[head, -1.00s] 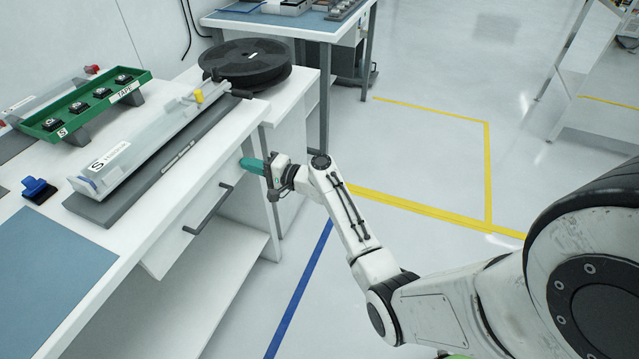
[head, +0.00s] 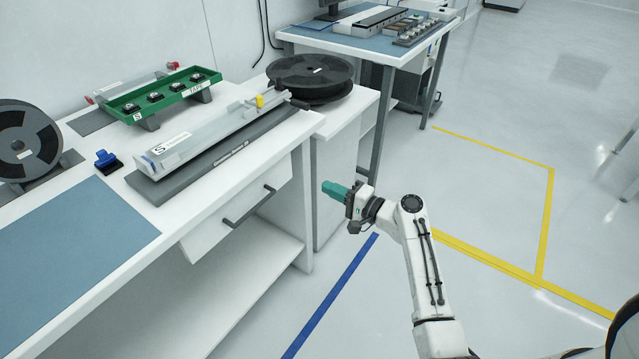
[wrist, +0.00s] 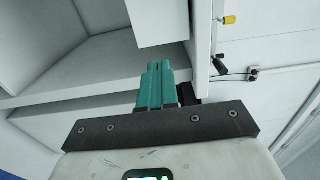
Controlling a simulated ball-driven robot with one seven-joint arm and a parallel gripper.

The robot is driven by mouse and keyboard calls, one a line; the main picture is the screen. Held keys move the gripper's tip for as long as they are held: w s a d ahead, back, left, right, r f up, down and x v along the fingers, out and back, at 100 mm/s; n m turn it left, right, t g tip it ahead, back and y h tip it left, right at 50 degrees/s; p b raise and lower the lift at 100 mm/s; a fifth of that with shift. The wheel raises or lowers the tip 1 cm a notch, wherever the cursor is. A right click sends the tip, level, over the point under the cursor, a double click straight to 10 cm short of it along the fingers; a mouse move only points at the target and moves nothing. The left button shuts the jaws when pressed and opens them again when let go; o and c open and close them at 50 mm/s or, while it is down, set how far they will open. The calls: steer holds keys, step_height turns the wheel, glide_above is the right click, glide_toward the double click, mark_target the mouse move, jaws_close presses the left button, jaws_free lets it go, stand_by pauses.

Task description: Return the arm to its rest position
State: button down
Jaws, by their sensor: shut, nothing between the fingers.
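My gripper (head: 335,190) has teal fingers at the end of my white arm. It is over the floor, right of the white bench's drawer (head: 240,208), with clear space around it in the head view. In the wrist view my gripper (wrist: 158,68) shows its two teal fingers side by side, shut with nothing between them. The open lower shelf of the bench (wrist: 90,62) lies beyond them in that view. My arm reaches in from the lower right, bent at the elbow.
A second blue-topped table (head: 372,46) stands behind. Open floor (head: 490,190) with yellow lines lies to the right.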

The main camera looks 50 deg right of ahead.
steer(key=shift+s, duration=1.25)
steer(key=s+a+f+n+g+y+p, duration=0.1)
steer(key=s+a+f+n+g, duration=0.2)
steer(key=a, duration=0.4)
steer(key=s+a+f+n+g+y+p, duration=0.1)
steer(key=s+a+n+g+y+p, duration=0.1)
steer(key=a+n+g, duration=0.35)
steer(key=s+a+f+n+g+y+p, duration=0.1)
steer(key=s+a+f+n, duration=0.15)
steer(key=a, duration=0.65)
steer(key=s+a+r+n+g+h+p, duration=0.1)
steer(key=s+r+n+g+h, duration=0.1)
steer(key=s, duration=0.6)
steer(key=s+a+r+n+g+h+p, duration=0.1)
steer(key=s+r+n+g+h+p, duration=0.1)
steer(key=s, duration=0.6)
steer(key=r+n+g, duration=0.1)
steer(key=n+g, duration=0.1)
steer(key=g, duration=0.1)
steer(key=shift+a+h, duration=0.2)
steer(key=shift+h, duration=0.2)
steer(key=shift+g, duration=0.25)
